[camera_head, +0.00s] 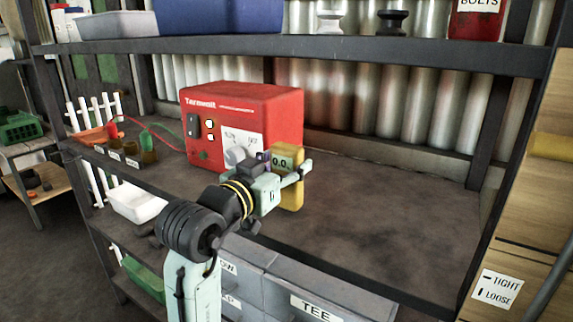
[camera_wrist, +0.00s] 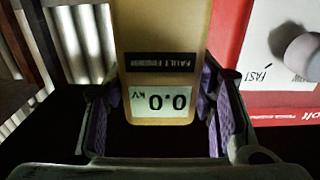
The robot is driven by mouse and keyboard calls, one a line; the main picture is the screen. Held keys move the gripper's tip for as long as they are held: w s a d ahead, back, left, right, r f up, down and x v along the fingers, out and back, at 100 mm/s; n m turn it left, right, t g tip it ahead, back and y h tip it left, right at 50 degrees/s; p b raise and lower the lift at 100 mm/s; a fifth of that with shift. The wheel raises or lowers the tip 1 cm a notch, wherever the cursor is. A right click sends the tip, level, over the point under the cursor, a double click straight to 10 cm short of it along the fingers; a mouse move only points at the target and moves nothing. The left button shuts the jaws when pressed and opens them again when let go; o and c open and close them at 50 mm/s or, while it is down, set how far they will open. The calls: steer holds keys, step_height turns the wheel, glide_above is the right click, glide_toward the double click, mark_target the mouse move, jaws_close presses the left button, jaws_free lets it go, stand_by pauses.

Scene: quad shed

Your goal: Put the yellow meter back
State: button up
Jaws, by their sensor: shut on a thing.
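The yellow meter (camera_head: 290,192) is upright in my gripper (camera_head: 284,180), over the middle shelf (camera_head: 385,215) and in front of the red box's right end. In the wrist view the meter (camera_wrist: 165,35) appears upside down between the two purple-padded fingers of my gripper (camera_wrist: 160,128). Its display reads 0.0 kV and its label says FAULT FINDER. My gripper is shut on it. My arm hides part of the meter, and I cannot tell whether its base touches the shelf.
The red Tarawolt box (camera_head: 240,115) with a knob stands close behind and left of the meter. A row of small pots (camera_head: 130,158) lies at the shelf's left. The shelf is clear to the right. An upper shelf (camera_head: 300,47) overhangs; grey drawers (camera_head: 310,295) are below.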

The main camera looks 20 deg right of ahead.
steer(key=shift+f, duration=0.2)
steer(key=shift+f, duration=0.3)
steer(key=o, duration=1.4)
steer(key=shift+r, duration=0.4)
steer(key=b+v, duration=0.1)
steer(key=v, duration=1.1)
steer(key=shift+s+b, duration=0.1)
steer(key=shift+b, duration=0.2)
